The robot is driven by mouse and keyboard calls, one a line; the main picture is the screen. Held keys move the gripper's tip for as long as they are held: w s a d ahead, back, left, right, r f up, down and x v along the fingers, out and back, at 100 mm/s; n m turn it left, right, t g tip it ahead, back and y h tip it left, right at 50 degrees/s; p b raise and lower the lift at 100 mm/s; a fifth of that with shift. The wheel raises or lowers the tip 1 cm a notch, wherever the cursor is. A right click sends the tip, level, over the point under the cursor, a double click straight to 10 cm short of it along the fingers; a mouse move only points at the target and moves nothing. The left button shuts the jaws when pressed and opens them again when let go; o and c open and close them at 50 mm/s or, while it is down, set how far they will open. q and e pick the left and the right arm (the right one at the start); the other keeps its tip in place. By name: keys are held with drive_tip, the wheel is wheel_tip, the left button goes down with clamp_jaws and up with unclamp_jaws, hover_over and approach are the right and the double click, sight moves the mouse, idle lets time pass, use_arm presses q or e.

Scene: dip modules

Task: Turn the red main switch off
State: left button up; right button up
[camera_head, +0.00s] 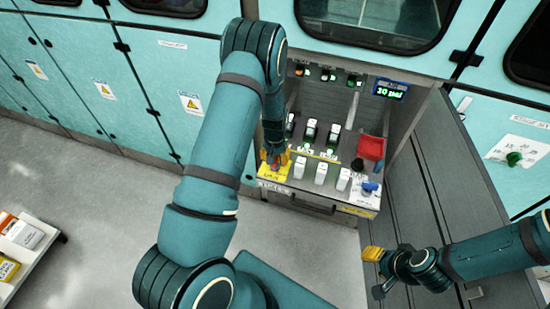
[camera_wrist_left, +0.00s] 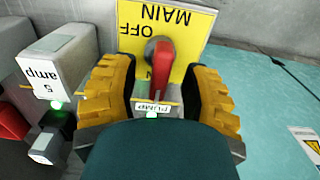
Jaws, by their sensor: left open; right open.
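The red main switch (camera_wrist_left: 163,62) is a red handle on a grey round base, on a yellow plate (camera_wrist_left: 190,22) marked MAIN and OFF, upside down in the left wrist view. The handle points down the picture, away from the word MAIN. My left gripper (camera_wrist_left: 160,98) is open, with one yellow finger on each side of the handle and visible gaps. In the head view my left gripper (camera_head: 274,154) is over the yellow plate (camera_head: 268,172) at the panel's left corner and mostly covers the switch. My right gripper (camera_head: 375,272) is open and empty, right of the panel.
White fuse modules (camera_head: 321,172) stand beside the switch; one marked 5 amp (camera_wrist_left: 58,50) is close to my left gripper. A red block (camera_head: 371,147), a blue knob (camera_head: 370,187) and a display (camera_head: 391,89) are further right. An open grey door (camera_head: 440,180) borders the right side.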

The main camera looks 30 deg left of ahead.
use_arm(q)
clamp_jaws()
idle(0.5)
drive_tip(key=m+b, duration=0.1)
drive_tip(key=m, duration=0.2)
drive_tip(key=shift+f+m+b, duration=0.15)
drive_tip(key=shift+m+b, duration=0.15)
drive_tip(key=shift+m, duration=0.1)
drive_tip(key=m+b, duration=0.1)
drive_tip(key=m, duration=0.4)
drive_tip(key=shift+s+m, duration=0.1)
drive_tip(key=shift+m, duration=0.2)
drive_tip(key=m, duration=0.4)
drive_tip(key=shift+b, duration=0.4)
drive_tip(key=shift+m, duration=2.2)
